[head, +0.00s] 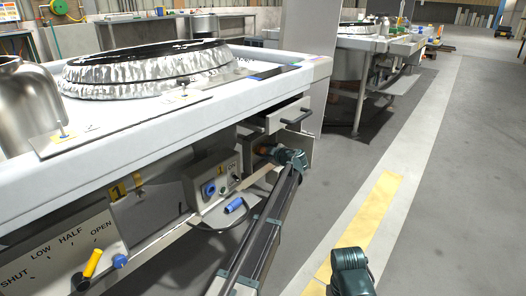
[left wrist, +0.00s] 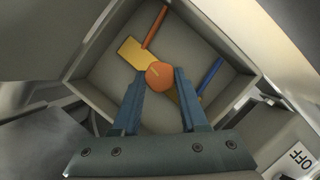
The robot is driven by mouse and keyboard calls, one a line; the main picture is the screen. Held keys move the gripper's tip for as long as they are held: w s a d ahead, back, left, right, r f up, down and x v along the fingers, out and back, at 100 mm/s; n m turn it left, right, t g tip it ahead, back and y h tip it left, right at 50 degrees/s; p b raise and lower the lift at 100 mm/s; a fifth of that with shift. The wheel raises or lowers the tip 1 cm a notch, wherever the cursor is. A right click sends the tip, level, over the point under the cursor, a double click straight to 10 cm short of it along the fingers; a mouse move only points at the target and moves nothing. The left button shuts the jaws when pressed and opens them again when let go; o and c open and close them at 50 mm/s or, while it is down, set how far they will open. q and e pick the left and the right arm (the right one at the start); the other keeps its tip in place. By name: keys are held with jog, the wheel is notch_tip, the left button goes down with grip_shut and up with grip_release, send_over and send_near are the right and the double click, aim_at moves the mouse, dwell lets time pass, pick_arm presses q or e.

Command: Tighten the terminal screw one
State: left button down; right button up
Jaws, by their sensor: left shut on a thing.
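My left gripper (head: 270,152) reaches into an open drawer (head: 296,146) under the bench. In the left wrist view its two blue-grey fingers (left wrist: 158,88) are shut on an orange rounded handle (left wrist: 160,74), seen nearly end-on. The tool's shaft is hidden. A yellow piece (left wrist: 132,52) and an orange-handled rod (left wrist: 155,27) lie in the drawer beyond it, with a blue-handled rod (left wrist: 211,75) at the right. On the bench, one small upright screw (head: 62,130) stands at the near end of a long plate, and another (head: 183,88) stands farther along. My right gripper is out of view.
A foil-like ring (head: 150,68) and a steel vessel (head: 28,95) stand on the white bench (head: 110,145). Below are a control box (head: 213,184), a blue-handled item (head: 234,205) and a yellow lever (head: 92,263) on a dial panel. The floor at right is clear.

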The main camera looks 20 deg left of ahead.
pick_arm(q)
jog(key=shift+w+d+r+m+g+p, duration=0.1)
jog(key=shift+m+g+p, duration=0.3)
jog(key=shift+m, duration=0.2)
jog(key=shift+w+d+r+m+g+p, duration=0.1)
jog(key=shift+m+g+p, duration=0.2)
jog(key=shift+m+p, duration=0.25)
jog(key=m+g, duration=0.2)
jog(key=m, duration=0.1)
jog(key=shift+w+f+y+p, duration=0.15)
jog(key=shift+y+p, duration=0.15)
jog(key=shift+w+m+g+y, duration=0.1)
jog(key=shift+m+g+y, duration=0.2)
jog(key=shift+m+g, duration=0.75)
jog(key=shift+d+f+m+g+y+b, duration=0.1)
jog(key=shift+m+g+y+b, duration=0.6)
jog(key=shift+m, duration=1.1)
jog(key=shift+c, duration=2.2)
grip_release()
